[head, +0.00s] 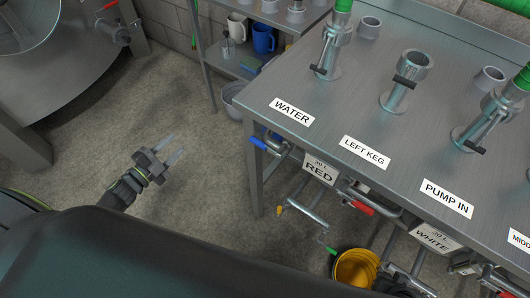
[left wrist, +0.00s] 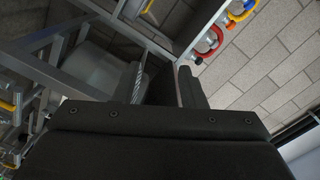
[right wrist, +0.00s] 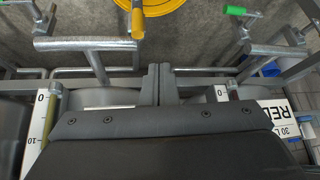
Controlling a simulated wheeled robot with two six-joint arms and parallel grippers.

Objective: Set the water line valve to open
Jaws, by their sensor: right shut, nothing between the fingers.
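The WATER label (head: 292,111) lies on the steel table's front left. Behind it stands a metal post (head: 332,62) with a green hose end (head: 343,5) on top. A short black lever (head: 318,71) sits low on this post. I cannot tell whether it marks open or closed. My left gripper (head: 175,148) is open and empty over the floor, left of the table and well apart from the post. Its fingers (left wrist: 165,85) show apart in the left wrist view. My right gripper (right wrist: 160,82) is shut and empty near pipes and tanks in the right wrist view.
Similar posts stand behind the LEFT KEG label (head: 364,152) and the PUMP IN label (head: 447,198). A blue handle (head: 258,144) juts out at the table's left corner. A yellow bucket (head: 355,268) stands below the table. The floor to the left is clear.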

